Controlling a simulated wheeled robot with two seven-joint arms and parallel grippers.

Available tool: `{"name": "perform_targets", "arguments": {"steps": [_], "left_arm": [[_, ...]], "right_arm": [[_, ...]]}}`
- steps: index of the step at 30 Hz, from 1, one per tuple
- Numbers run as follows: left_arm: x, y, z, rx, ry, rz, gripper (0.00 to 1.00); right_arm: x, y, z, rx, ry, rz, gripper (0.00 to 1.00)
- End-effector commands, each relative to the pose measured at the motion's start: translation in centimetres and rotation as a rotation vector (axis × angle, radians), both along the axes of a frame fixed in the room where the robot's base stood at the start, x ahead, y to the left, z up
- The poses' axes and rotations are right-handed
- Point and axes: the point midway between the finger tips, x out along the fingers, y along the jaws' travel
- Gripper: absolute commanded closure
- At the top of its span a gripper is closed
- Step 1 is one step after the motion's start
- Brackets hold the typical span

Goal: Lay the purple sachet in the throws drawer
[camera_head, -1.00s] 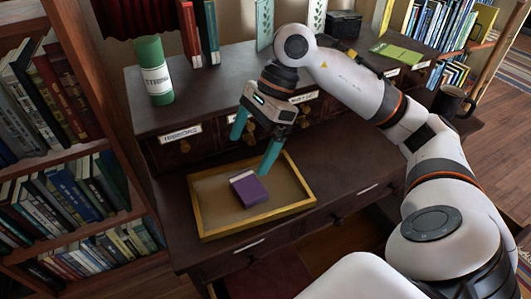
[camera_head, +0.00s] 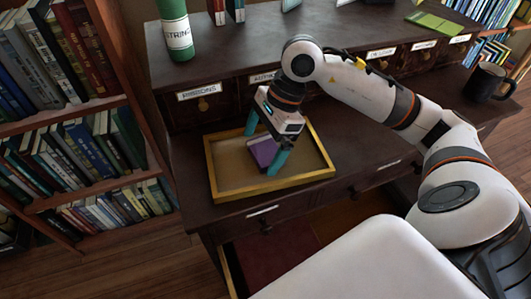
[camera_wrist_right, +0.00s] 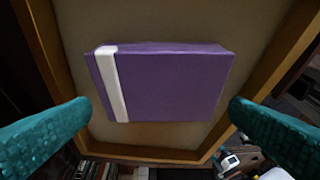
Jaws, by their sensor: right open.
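The purple sachet (camera_head: 262,152), a flat block with a white band, lies in a shallow wooden tray (camera_head: 328,173) on the desk. My right gripper (camera_head: 265,143) points down over it with its teal fingers open, one on each side. In the right wrist view the sachet (camera_wrist_right: 170,85) lies between the spread fingers (camera_wrist_right: 160,108), with a gap at each side. A drawer (camera_head: 228,273) below the desk front stands open, with a dark red folded thing (camera_head: 275,252) inside. My arm hides part of it, and its label is too small to read. My left gripper is out of view.
A green cylinder (camera_head: 175,25) stands on the desk's upper shelf, above small labelled drawers (camera_head: 200,105). A dark mug (camera_head: 487,82) stands at the desk's right. A full bookcase (camera_head: 80,110) is close on the left. Bare desk top shows right of the tray.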

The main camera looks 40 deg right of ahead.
Motion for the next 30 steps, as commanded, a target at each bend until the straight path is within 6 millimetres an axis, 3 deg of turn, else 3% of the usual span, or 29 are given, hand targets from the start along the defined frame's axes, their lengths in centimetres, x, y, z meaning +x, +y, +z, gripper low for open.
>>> {"name": "perform_targets", "arguments": {"steps": [10,18,26,30], "left_arm": [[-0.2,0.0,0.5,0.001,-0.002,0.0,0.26],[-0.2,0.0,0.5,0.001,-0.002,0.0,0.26],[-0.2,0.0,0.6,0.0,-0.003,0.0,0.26],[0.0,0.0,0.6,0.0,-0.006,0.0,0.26]], "right_arm": [[0.1,0.4,-0.9,0.0,-0.001,0.0,0.02],[0.1,0.3,-0.8,0.0,-0.001,0.0,0.45],[0.1,0.3,-0.7,0.0,-0.002,-0.001,0.46],[0.1,0.3,0.3,0.001,-0.002,0.0,0.46]]}}
